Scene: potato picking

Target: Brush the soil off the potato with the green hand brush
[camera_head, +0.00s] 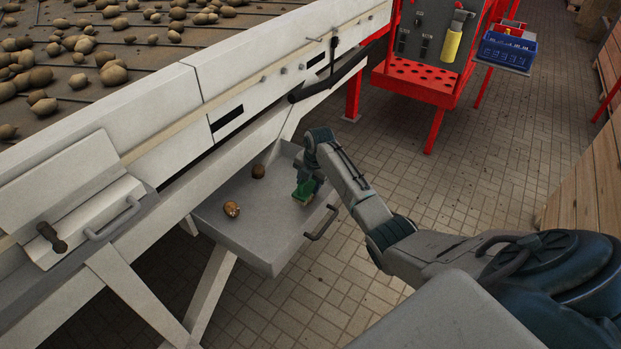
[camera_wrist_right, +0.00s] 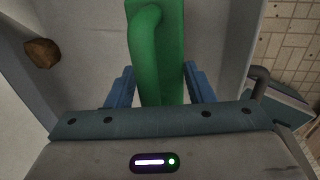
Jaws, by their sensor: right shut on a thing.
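The green hand brush (camera_head: 304,191) is in my right gripper (camera_head: 308,178), over the right side of a grey tray. In the right wrist view the brush's green handle (camera_wrist_right: 146,55) stands between the two blue fingers of my right gripper (camera_wrist_right: 160,88), which is shut on it. A brown potato with paler patches (camera_head: 232,209) lies in the tray, left of the brush and apart from it. A darker brown lump (camera_head: 258,171) lies farther back in the tray. One brown lump (camera_wrist_right: 42,53) shows at the left in the right wrist view; I cannot tell which. My left gripper is not in view.
The grey tray (camera_head: 262,248) has raised walls and a front handle (camera_head: 322,223). A white-sided conveyor (camera_head: 240,72) carrying several potatoes runs along its left. Tiled floor is free at the right.

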